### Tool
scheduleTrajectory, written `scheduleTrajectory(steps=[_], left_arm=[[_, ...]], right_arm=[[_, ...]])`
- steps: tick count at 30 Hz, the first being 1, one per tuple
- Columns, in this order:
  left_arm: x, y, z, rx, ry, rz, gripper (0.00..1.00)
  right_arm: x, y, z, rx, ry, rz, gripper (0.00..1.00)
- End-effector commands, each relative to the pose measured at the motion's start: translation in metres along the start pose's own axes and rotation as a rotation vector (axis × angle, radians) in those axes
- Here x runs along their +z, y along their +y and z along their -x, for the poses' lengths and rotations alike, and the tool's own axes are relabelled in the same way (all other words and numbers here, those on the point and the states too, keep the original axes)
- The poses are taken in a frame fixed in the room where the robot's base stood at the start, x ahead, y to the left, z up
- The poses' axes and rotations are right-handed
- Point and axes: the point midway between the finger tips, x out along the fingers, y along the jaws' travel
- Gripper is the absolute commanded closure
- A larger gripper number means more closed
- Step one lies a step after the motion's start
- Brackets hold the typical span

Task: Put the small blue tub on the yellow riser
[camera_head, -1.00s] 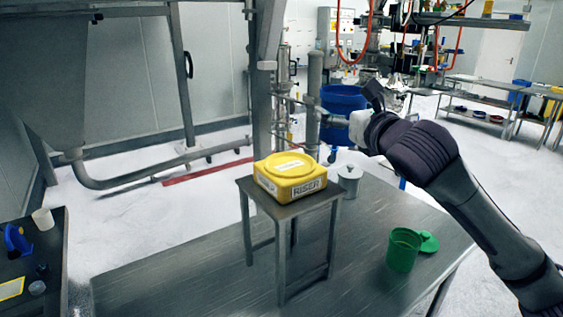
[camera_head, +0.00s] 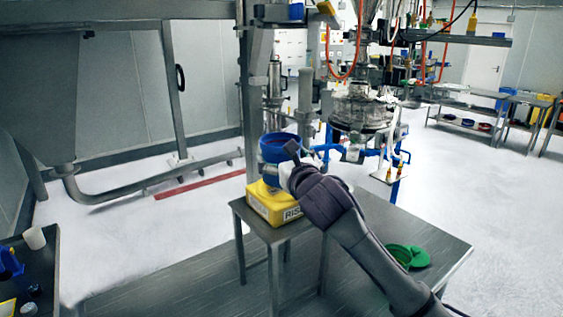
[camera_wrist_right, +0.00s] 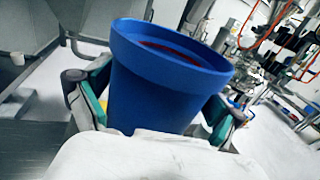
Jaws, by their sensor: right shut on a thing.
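The small blue tub (camera_head: 275,150) is in my right gripper (camera_head: 283,170), over the yellow riser (camera_head: 262,206) in the head view. The right wrist view shows the blue tub (camera_wrist_right: 150,90) close up, tilted in the picture, with a finger of my right gripper (camera_wrist_right: 155,108) on each side of it. Something dark red shows inside its rim. The riser sits on a small dark metal stand (camera_head: 245,213). My gripper and the tub hide part of the riser's top. I cannot tell whether the tub touches it. My left gripper is out of view.
The stand is on a grey metal table (camera_head: 180,285). A green cup (camera_head: 398,254) and its green lid (camera_head: 419,257) are at the table's right, partly behind my right arm. A dark side bench (camera_head: 45,270) holds small items at the lower left.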

Motion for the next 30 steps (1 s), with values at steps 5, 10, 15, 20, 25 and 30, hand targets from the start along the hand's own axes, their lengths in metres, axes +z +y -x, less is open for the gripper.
scheduleTrajectory(steps=[5, 10, 15, 20, 25, 30], left_arm=[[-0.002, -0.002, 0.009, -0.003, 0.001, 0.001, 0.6], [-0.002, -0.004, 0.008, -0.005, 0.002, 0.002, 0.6], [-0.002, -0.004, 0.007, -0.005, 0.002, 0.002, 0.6], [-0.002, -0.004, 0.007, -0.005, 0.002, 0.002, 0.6], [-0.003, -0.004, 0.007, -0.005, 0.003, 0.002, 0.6], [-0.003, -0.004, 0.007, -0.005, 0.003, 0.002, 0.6]], right_arm=[[-0.019, 0.001, 0.0, 0.001, 0.0, -0.002, 0.45], [-0.022, 0.001, 0.0, 0.0, -0.002, -0.001, 0.45], [-0.024, 0.001, 0.0, 0.0, -0.001, 0.0, 0.45], [-0.025, 0.001, 0.0, 0.0, 0.0, 0.0, 0.0], [-0.025, 0.001, 0.0, 0.0, 0.0, 0.0, 0.0], [-0.022, 0.001, 0.001, 0.0, -0.001, -0.002, 0.0]])
